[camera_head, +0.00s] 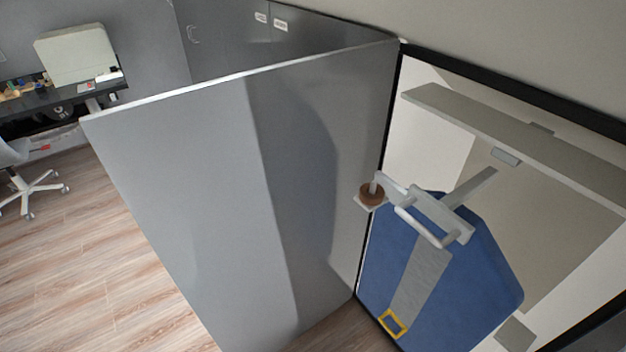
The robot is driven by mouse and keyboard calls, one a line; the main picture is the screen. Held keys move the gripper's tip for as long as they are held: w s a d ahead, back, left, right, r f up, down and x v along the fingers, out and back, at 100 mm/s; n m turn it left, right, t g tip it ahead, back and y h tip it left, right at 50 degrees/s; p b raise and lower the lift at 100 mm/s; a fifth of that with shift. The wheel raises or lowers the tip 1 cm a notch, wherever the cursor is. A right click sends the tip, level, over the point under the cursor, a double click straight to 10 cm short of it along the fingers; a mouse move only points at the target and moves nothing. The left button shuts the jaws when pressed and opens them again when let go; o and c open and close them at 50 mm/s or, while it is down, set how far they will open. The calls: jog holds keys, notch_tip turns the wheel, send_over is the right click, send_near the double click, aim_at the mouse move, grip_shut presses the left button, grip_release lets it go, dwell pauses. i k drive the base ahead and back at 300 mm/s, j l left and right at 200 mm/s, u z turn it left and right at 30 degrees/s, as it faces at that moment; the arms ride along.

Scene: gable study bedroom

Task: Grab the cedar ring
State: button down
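The cedar ring (371,194) is a small brown ring around an upright pale peg, at the edge between the grey panel and the black-framed opening. A small pale plate lies just under it. I see nothing I can identify as my gripper in this view, and nothing clearly holds the ring.
A large grey panel (200,190) fills the middle. A desk (60,104) and a wheeled chair (30,185) stand at far left. Wooden floor (90,265) is clear at lower left.

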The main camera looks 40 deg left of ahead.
aim_at(368, 198)
jog(key=u, duration=0.8)
